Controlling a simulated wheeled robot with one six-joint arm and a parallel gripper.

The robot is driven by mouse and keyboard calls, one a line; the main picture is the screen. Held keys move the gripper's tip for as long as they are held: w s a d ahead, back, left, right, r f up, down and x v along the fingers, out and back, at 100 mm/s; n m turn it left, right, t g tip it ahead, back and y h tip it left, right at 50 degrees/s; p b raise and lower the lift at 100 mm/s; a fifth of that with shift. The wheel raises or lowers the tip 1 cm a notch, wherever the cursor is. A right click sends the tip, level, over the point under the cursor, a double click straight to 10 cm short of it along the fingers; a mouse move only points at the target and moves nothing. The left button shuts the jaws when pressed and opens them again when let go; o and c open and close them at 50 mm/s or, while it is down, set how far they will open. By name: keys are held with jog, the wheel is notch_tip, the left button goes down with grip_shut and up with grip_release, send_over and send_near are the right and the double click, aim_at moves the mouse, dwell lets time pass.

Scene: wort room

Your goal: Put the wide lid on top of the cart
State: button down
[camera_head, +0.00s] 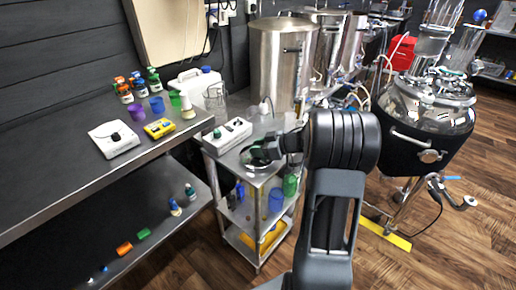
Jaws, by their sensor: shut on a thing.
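My gripper (265,150) reaches out leftward over the top of a small steel cart (230,167). It is shut on the wide lid (257,163), a small round piece with a dark and silvery look, mostly hidden by the fingers. The lid is over the cart's top near its front corner. I cannot tell whether it touches the surface. My dark arm stands in front of the cart's right side and hides part of it.
A white box (227,135) lies on the cart's top at the back left. Green and blue vessels stand on its middle shelf. A steel bench (70,180) with several bottles, cups and a scale (114,139) is at left. Steel kettles (281,65) stand behind; a large black-jacketed vessel (425,125) is at right.

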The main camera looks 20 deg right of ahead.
jog(key=c, duration=0.8)
grip_release()
jog(key=shift+f, duration=0.1)
